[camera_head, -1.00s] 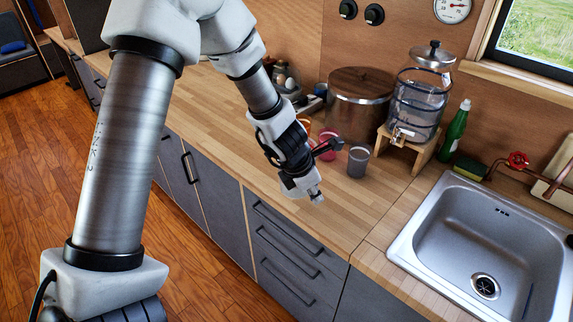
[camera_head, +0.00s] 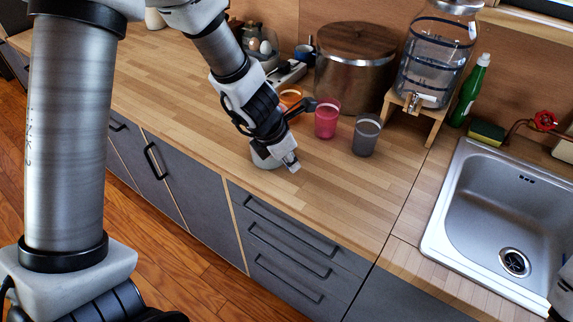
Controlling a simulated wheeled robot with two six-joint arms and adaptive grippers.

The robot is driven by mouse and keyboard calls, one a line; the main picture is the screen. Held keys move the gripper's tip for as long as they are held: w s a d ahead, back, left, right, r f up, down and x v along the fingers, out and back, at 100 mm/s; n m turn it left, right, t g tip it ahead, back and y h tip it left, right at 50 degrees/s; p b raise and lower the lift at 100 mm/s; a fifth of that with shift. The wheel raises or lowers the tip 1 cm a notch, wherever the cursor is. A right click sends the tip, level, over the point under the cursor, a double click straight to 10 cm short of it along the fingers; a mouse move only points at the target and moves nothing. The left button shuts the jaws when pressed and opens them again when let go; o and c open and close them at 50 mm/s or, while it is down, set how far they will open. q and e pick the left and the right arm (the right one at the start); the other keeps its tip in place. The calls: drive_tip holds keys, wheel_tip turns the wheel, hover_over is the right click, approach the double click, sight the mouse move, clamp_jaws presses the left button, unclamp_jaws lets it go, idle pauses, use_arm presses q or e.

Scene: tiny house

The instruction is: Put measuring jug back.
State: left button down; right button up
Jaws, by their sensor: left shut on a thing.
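My left gripper (camera_head: 287,160) reaches in from the left and points down, low over the wooden counter near its front edge. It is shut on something. A pale, rounded form shows at its fingertips, but I cannot tell whether this is the measuring jug or part of the gripper. I cannot make out the measuring jug elsewhere. The wooden counter (camera_head: 190,90) runs along the wall. My right gripper is not seen; only a bit of my own body shows at the lower right corner.
A pink cup (camera_head: 327,120) and a grey cup (camera_head: 366,136) stand right of the gripper; an orange cup (camera_head: 291,94) is partly hidden. Behind are a wood-lidded pot (camera_head: 352,80) and a water dispenser (camera_head: 432,62). A sink (camera_head: 500,215) is at right. The counter's left stretch is clear.

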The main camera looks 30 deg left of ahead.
use_arm(q)
drive_tip(key=shift+a+r, duration=0.1)
drive_tip(key=shift+s, duration=0.1)
drive_tip(key=c, duration=1.2)
unclamp_jaws()
drive_tip(key=shift+f, duration=0.2)
drive_tip(key=shift+r, duration=0.1)
